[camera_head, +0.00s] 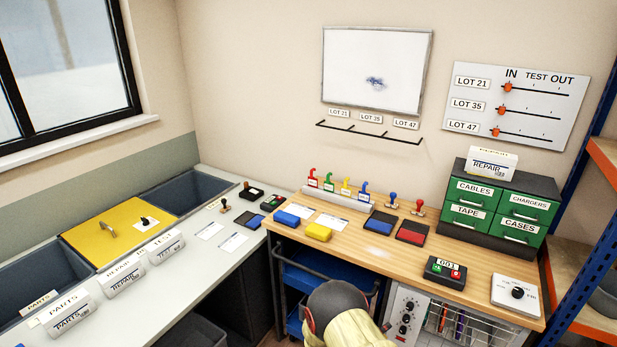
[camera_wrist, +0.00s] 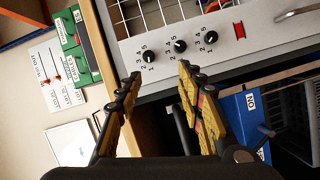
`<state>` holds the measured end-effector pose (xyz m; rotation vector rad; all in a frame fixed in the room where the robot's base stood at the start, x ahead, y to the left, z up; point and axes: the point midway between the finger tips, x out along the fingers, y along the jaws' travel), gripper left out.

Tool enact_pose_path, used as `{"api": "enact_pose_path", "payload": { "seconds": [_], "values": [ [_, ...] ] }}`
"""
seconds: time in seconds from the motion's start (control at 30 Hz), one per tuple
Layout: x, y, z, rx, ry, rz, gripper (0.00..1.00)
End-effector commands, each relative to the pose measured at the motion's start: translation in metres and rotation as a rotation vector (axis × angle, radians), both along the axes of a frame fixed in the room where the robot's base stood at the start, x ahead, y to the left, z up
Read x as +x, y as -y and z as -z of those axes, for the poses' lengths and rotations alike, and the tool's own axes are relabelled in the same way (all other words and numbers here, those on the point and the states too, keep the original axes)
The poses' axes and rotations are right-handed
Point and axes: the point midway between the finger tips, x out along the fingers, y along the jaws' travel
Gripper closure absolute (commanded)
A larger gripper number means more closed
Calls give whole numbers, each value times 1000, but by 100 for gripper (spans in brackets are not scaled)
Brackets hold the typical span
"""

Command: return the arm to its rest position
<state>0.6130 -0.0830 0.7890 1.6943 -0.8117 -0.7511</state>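My gripper (camera_wrist: 161,75) shows in the wrist view with its two yellow-and-black fingers apart. Nothing is between them. Beyond the fingertips is a grey panel with black knobs (camera_wrist: 180,46) and a red switch; I cannot tell the exact gap. In the head view a rounded dark grey and cream part of my arm (camera_head: 345,315) shows at the bottom centre, in front of the wooden bench (camera_head: 470,295). My fingers are hidden in that view.
A blue-and-orange shelf (camera_head: 585,240) stands at right.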

Motion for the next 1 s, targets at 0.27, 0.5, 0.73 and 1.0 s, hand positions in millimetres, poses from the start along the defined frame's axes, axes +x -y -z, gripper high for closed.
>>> {"api": "enact_pose_path", "payload": {
  "seconds": [0.27,0.5,0.73,1.0],
  "values": [
    [-10,-56,117,566,-79,-78,62],
    [-30,-150,120,1067,-230,-67,62],
    [-76,-211,34,1387,-421,12,62],
    [-152,-213,-89,1499,-596,116,62]
  ]
}}
